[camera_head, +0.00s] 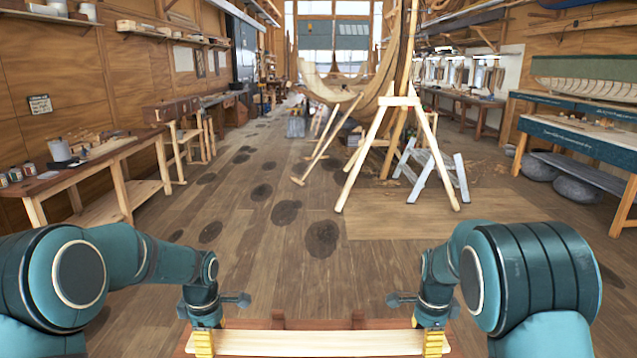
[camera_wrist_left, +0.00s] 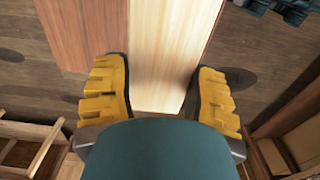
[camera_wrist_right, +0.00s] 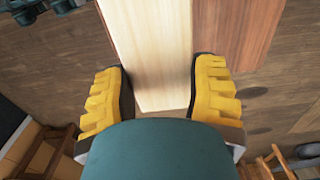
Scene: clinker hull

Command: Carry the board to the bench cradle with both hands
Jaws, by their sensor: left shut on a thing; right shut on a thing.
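The board (camera_head: 315,343) is a long pale plank at the bottom of the head view, running left to right. My left gripper (camera_head: 203,343) is shut on its left end, and my right gripper (camera_head: 434,343) is shut on its right end. The board also shows between the yellow fingers in the left wrist view (camera_wrist_left: 165,50) and the right wrist view (camera_wrist_right: 152,50). A reddish-brown wooden support (camera_head: 315,324) with two short uprights lies just beyond and under the board. I cannot tell whether the board touches it, or whether it is the bench cradle.
A wooden workbench (camera_head: 100,163) with cans stands at the left wall. A hull on a pale trestle (camera_head: 400,102) and a grey step stool (camera_head: 432,170) stand ahead, right of centre. A blue-edged bench (camera_head: 580,140) stands at right. The stained floor (camera_head: 260,240) ahead is open.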

